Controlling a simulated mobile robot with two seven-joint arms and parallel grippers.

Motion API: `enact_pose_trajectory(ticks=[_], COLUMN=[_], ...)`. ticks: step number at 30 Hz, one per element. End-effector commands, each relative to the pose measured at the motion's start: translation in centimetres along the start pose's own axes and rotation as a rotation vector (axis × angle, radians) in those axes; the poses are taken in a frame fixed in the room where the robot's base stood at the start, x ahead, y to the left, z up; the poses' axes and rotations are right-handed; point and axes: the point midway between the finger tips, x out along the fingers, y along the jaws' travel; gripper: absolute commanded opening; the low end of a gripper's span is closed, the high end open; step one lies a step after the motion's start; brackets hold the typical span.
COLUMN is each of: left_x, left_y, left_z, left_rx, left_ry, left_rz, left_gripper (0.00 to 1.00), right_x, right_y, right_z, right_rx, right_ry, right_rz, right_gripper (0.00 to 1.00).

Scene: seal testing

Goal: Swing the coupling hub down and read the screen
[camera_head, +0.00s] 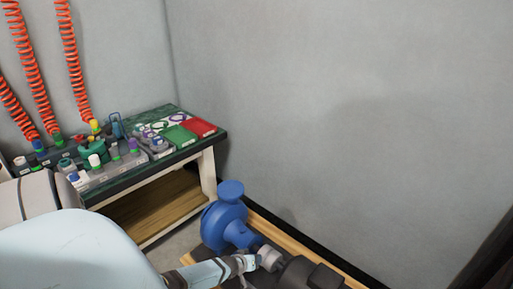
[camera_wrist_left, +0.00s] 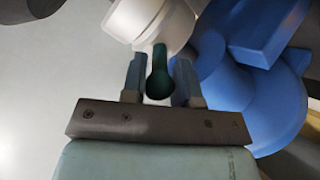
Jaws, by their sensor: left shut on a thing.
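The coupling hub (camera_head: 268,258) is a pale grey cylinder between the blue pump (camera_head: 227,216) and a dark motor (camera_head: 308,274) in the head view. In the wrist view the hub (camera_wrist_left: 150,20) is at the top, with a dark green, round-ended handle (camera_wrist_left: 159,78) sticking out of it. My left gripper (camera_head: 245,263) is at the hub. In the wrist view my left gripper (camera_wrist_left: 160,75) has a finger on each side of the green handle and is shut on it. I cannot make out a screen. My right gripper is out of view.
A bench (camera_head: 140,166) stands left of the pump, carrying bottles, small fittings, and green and red trays. Coiled orange hoses (camera_head: 72,60) hang above it. The pump and motor sit on a wooden-edged stand (camera_head: 290,243) close to a bare grey wall.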

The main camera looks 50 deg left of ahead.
Motion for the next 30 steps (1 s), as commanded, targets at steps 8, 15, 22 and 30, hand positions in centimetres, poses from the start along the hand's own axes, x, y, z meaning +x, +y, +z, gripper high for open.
enact_pose_trajectory(ticks=[8,15,22,30], left_x=[0.4,0.4,0.3,0.3], left_y=[-1.0,-1.2,-1.2,-1.2], left_z=[1.7,2.0,2.0,2.0], left_rx=[0.0,0.0,0.0,0.0], left_ry=[0.133,0.189,0.204,0.203], left_rz=[0.091,0.128,0.138,0.138], left_gripper=[0.0,0.0,0.0,0.0], right_x=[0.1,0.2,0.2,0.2], right_y=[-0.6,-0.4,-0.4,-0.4], right_z=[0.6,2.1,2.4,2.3], right_rx=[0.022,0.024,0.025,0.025], right_ry=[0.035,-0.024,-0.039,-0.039], right_rz=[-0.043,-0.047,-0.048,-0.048], right_gripper=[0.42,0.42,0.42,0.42])
